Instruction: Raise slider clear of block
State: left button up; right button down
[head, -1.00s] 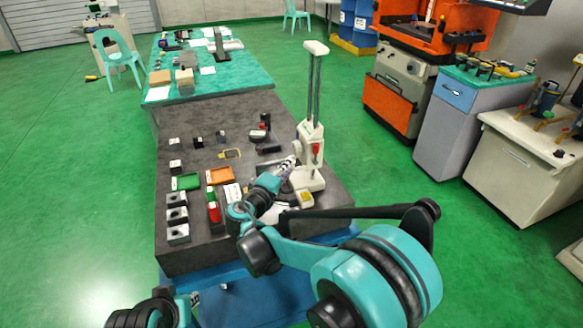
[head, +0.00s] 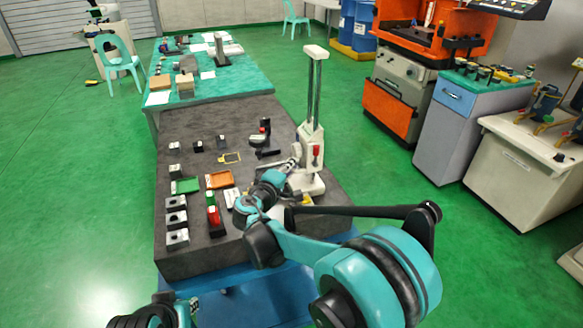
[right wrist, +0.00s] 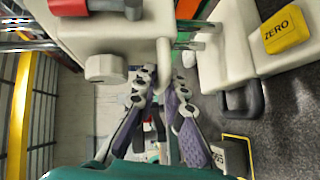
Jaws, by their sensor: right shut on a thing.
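The white height gauge has a base (head: 308,184), two upright rods (head: 315,90) and a pale slider (head: 298,152) low on them, with a red handle (head: 316,155). In the right wrist view the slider body (right wrist: 135,40) fills the upper middle, with a round knob (right wrist: 105,68). My right gripper (head: 292,165) is at the slider's left side. In the right wrist view its purple-padded fingers (right wrist: 164,85) are shut on a narrow pale part of the slider. I cannot make out a gap between slider and block.
A yellow ZERO block (right wrist: 284,30) lies near the gauge base. Green (head: 186,186) and orange (head: 219,179) trays and several small grey blocks (head: 176,218) stand left on the dark table (head: 200,258).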

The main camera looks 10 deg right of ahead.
aim_at(293, 149)
notch_tip(293, 149, up, 6)
jog(key=p, duration=0.3)
jog(key=shift+r+p, duration=0.1)
jog(key=shift+p, duration=0.3)
jog(key=c, duration=1.9)
grip_release()
jog(key=shift+s, duration=0.1)
jog(key=v, duration=1.2)
